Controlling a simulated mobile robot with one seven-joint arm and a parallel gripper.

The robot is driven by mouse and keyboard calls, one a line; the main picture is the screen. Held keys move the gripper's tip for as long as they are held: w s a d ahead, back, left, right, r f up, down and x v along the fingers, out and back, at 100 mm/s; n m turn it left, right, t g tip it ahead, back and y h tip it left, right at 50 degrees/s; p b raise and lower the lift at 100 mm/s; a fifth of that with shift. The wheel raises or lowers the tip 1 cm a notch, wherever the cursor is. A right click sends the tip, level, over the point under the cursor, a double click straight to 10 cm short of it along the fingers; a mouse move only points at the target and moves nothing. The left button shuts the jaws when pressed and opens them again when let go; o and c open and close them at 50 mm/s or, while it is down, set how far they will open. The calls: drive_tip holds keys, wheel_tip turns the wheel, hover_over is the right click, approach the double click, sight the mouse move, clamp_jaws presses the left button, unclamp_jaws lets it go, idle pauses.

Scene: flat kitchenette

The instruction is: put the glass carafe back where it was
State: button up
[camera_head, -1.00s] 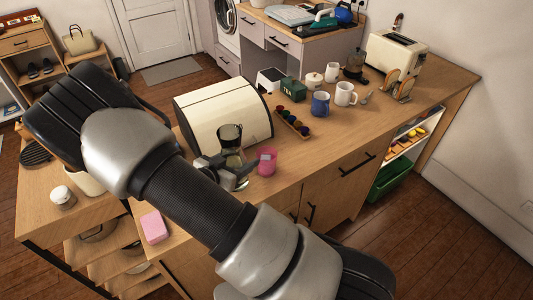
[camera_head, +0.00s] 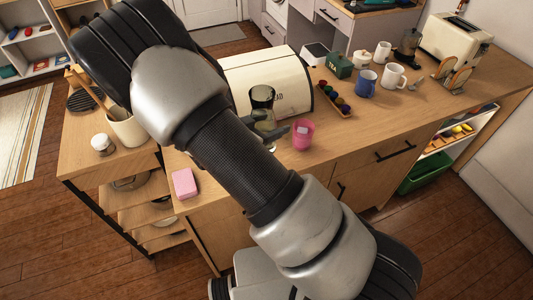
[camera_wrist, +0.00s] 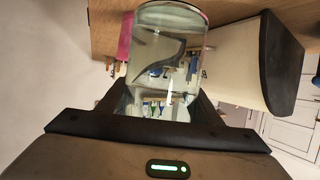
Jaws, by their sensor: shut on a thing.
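The glass carafe (camera_head: 263,98) is a clear, greenish vessel, upright in front of the cream bread bin. My gripper (camera_head: 272,131) is shut on the carafe; my arm partly hides it in the head view. In the wrist view the carafe (camera_wrist: 168,45) fills the space between and beyond the fingers (camera_wrist: 160,100). I cannot tell whether its base touches the counter. A pink cup (camera_head: 303,134) stands just right of my gripper, and its pink edge also shows behind the carafe in the wrist view (camera_wrist: 125,38).
The cream bread bin (camera_head: 285,75) stands close behind the carafe. A spice or egg rack (camera_head: 335,99), blue mug (camera_head: 365,84), white mug (camera_head: 393,77) and toaster (camera_head: 454,43) stand to the right. A pink sponge (camera_head: 185,183) lies left. The counter front right of the pink cup is clear.

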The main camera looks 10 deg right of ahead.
drive_tip(key=s+a+r+b, duration=0.2)
drive_tip(key=a+r+b, duration=0.2)
drive_tip(key=r, duration=0.1)
drive_tip(key=shift+g, duration=0.3)
drive_tip(key=f, duration=0.9)
drive_tip(key=shift+s+a+f, duration=0.15)
drive_tip(key=shift+s+f, duration=0.05)
drive_tip(key=shift+f, duration=0.15)
drive_tip(key=shift+f, duration=0.15)
drive_tip(key=o, duration=1.8)
drive_tip(key=shift+r, duration=0.2)
drive_tip(key=v, duration=1.2)
drive_tip(key=shift+a+f, duration=0.15)
drive_tip(key=shift+f, duration=0.1)
